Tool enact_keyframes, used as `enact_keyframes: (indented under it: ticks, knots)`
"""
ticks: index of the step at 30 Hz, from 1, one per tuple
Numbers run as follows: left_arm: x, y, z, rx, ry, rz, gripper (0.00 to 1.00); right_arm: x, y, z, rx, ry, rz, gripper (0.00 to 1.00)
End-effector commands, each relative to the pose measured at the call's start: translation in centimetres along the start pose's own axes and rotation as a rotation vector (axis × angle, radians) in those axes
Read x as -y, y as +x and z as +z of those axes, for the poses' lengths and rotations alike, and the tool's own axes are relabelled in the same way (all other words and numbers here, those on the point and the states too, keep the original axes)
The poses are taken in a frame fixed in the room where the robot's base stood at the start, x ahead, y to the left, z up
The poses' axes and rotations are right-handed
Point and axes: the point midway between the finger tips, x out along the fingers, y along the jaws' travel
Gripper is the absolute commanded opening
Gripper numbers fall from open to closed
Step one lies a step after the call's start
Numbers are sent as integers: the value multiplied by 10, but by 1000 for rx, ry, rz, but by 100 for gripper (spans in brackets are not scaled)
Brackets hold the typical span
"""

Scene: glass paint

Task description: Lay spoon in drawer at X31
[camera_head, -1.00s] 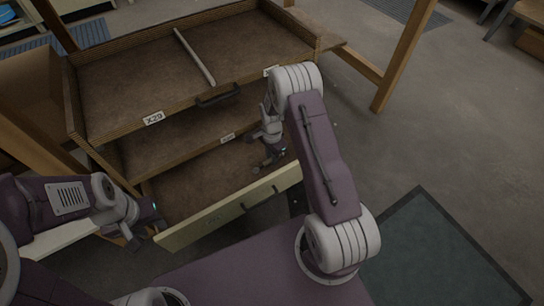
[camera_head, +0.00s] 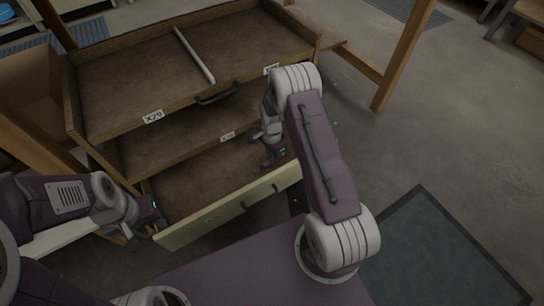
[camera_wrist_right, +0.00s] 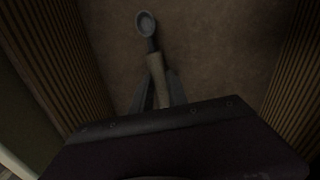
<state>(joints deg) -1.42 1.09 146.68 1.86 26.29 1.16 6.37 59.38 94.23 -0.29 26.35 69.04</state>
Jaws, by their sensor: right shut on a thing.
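In the right wrist view a spoon with a dark grey bowl (camera_wrist_right: 147,24) and a paler handle points away from my right gripper (camera_wrist_right: 158,90). The gripper is shut on the handle. In the head view my right gripper (camera_head: 274,156) is at the right part of the lowest open drawer (camera_head: 196,185), above or inside it; the spoon is too dark to make out there. The drawer has a pale front (camera_head: 225,208); its label is unreadable. My left gripper (camera_head: 148,222) is by the left end of that front; its jaws are unclear.
The top drawer (camera_head: 130,85), labelled X29, stands open with a pale divider (camera_head: 195,55). A middle drawer (camera_head: 170,140) is open beneath it and overhangs the lowest one. Ribbed drawer walls (camera_wrist_right: 50,60) flank my right gripper.

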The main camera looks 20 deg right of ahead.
Motion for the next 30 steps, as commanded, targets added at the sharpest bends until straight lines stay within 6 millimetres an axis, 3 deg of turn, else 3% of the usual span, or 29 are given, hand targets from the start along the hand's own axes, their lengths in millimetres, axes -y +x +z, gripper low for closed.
enact_keyframes:
  ticks: [21, 22, 24, 30]
  knots:
    - [0, -6, -1, 0, 0, 0, 36, 0, -2, 0, 0, 0, -1, 0]
    - [0, -6, -1, 0, 0, 0, 36, 0, -2, 0, 0, 0, -1, 25]
    - [0, -6, -1, 0, 0, 0, 36, 0, -2, 0, 0, 0, 0, 44]
    - [0, -6, -1, 0, 0, 0, 36, 0, -2, 0, 0, 0, 0, 45]
